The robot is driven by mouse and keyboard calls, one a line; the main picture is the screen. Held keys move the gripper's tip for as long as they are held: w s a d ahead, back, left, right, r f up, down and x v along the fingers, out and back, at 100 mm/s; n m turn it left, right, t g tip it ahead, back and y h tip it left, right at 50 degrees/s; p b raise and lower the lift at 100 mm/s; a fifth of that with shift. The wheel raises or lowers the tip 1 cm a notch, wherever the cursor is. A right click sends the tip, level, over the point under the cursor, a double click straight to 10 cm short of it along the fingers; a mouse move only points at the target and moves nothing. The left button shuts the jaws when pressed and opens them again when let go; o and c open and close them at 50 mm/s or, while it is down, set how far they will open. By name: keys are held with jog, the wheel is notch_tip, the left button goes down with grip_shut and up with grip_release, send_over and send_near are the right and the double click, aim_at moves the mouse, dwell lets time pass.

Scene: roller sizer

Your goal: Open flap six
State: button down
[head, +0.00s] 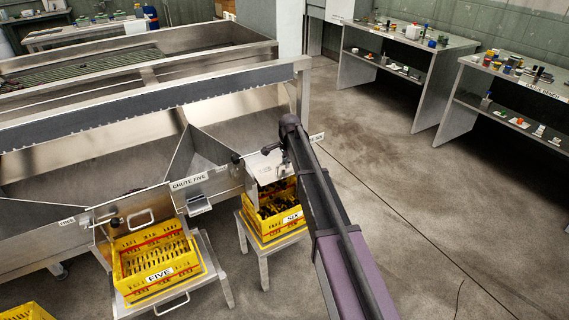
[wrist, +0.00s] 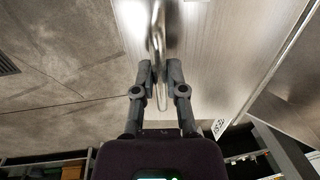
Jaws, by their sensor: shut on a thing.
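Flap six (head: 265,166) is a pale metal plate at the mouth of the chute above the yellow crate marked SIX (head: 266,228), partly hidden by my arm in the head view. My gripper (head: 268,149) is at the flap's upper part. In the wrist view, my gripper (wrist: 160,72) has its two dark fingers closed on a bent metal handle (wrist: 157,40). A bright metal surface (wrist: 215,50) lies behind the handle. The exact tilt of the flap is hard to tell.
Chute five, with its label (head: 189,181), and the yellow crate FIVE (head: 155,262) on a stand are to the left. A dark knob (head: 236,158) sits left of flap six. Benches (head: 405,60) stand at the back right. The floor (head: 420,190) to the right is clear.

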jog(key=shift+a+r, duration=0.3)
jog(key=shift+a, duration=0.15)
jog(key=c, duration=0.8)
grip_release()
jog(key=shift+a, duration=0.1)
jog(key=shift+o, duration=0.6)
jog(key=shift+d, duration=0.2)
